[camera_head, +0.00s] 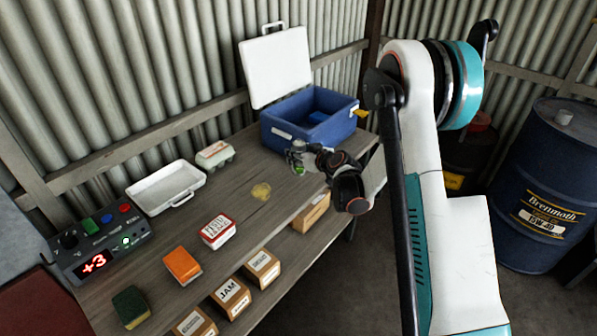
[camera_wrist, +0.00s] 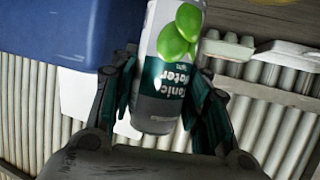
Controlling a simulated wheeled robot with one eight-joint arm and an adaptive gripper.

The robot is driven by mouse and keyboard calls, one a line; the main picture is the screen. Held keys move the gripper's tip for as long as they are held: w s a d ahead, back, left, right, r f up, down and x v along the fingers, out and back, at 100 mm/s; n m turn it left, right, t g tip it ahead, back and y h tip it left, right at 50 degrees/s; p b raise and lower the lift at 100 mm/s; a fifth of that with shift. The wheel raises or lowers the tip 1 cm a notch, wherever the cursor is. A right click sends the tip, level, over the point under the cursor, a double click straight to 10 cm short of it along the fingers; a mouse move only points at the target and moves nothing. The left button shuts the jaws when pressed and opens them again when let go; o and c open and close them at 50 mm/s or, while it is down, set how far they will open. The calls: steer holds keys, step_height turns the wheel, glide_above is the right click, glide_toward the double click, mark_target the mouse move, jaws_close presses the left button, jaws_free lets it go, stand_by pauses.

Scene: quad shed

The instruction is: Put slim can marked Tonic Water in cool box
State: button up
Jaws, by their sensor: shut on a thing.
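The slim can marked Tonic Water (camera_wrist: 170,85) is white, green and grey with green fruit on it. It fills the middle of the wrist view, upside down in that picture, between both fingers. My gripper (camera_wrist: 165,95) is shut on it.
On the bench (camera_head: 215,190) are an egg carton (camera_head: 215,154), a white tray (camera_head: 166,187), a red-and-white box (camera_head: 218,231), an orange box (camera_head: 182,265), a sponge (camera_head: 130,307) and a control panel (camera_head: 100,242). Labelled boxes (camera_head: 232,297) stand lower down. A blue drum (camera_head: 547,185) stands right.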

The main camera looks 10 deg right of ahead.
mark_target(299, 167)
steer(key=shift+f+b, duration=0.75)
steer(key=shift+f, duration=2.05)
steer(key=shift+f, duration=0.2)
steer(key=o, duration=1.2)
steer(key=shift+r, duration=0.2)
